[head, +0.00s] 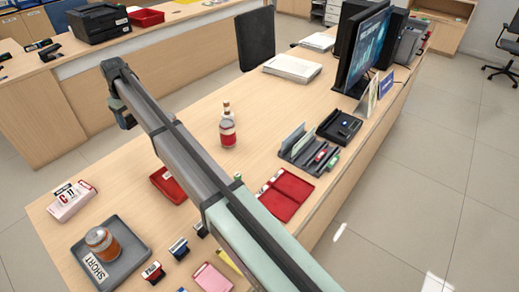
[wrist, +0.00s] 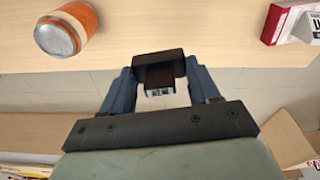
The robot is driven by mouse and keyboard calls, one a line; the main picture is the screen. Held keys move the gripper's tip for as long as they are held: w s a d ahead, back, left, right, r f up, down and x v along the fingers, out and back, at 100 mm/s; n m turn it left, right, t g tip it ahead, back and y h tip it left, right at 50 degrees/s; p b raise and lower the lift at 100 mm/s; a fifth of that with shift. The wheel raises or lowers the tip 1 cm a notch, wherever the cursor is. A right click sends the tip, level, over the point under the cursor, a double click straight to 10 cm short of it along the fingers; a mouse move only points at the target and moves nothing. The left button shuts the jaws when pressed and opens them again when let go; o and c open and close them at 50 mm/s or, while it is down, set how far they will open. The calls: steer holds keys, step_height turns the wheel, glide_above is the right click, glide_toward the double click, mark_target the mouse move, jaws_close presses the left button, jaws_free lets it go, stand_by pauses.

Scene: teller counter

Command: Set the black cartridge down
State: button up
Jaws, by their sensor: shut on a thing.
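A black cartridge (wrist: 158,66) with a pale lower part is between the blue fingers of my gripper (wrist: 160,84) in the wrist view. The fingers are shut on its sides. In the head view my gripper (head: 125,117) hangs from the far end of my arm, over the gap between the counters as seen in the picture. The cartridge cannot be made out there. In the wrist view a pale wooden surface shows beyond the gripper, with no contact between it and the cartridge that I can make out.
In the wrist view an orange jar (wrist: 66,30) is at upper left and a red-and-white box (wrist: 290,20) at upper right. On the near counter are a grey tray (head: 138,262) marked SHORT, a bottle (head: 227,130), a red tray (head: 168,188) and a monitor (head: 367,50).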

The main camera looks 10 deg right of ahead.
steer(key=w+d+m, duration=0.1)
steer(key=w+d, duration=0.2)
steer(key=d, duration=2.2)
steer(key=m, duration=0.1)
glide_above(259, 148)
step_height(259, 148, down, 4)
steer(key=shift+s+d+f, duration=0.1)
steer(key=shift+f, duration=2.7)
steer(key=shift+s+d+f, duration=0.1)
steer(key=shift+f, duration=2.7)
steer(key=o, duration=1)
steer(key=shift+f, duration=0.1)
steer(key=shift+o, duration=0.2)
step_height(259, 148, up, 12)
steer(key=s+d, duration=0.1)
